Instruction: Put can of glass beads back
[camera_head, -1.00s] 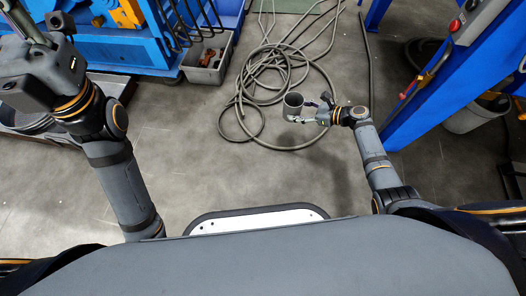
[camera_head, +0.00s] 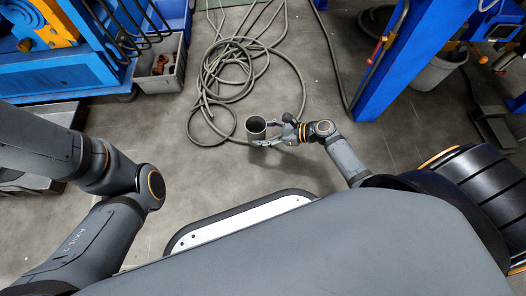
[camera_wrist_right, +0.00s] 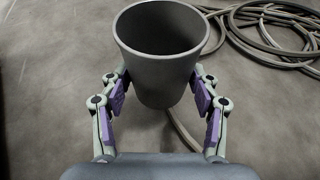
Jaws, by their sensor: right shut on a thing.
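The can (camera_head: 255,130) is a grey, open-topped, tapered cup, held upright out in front of my body. My right gripper (camera_head: 268,137) is shut on it from the right side. In the right wrist view the can (camera_wrist_right: 158,75) sits between the two fingers, whose purple pads (camera_wrist_right: 202,97) press on its sides. Its inside looks plain grey, and no beads can be made out. My left arm (camera_head: 110,190) comes in from the left, but its gripper is outside the picture.
Coiled grey hose (camera_head: 235,65) lies on the floor beyond the can. A blue machine (camera_head: 60,70) and a grey bin (camera_head: 160,75) stand at the upper left. A blue post (camera_head: 385,70) and a grey bucket (camera_head: 440,68) stand at the right. The floor at centre is clear.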

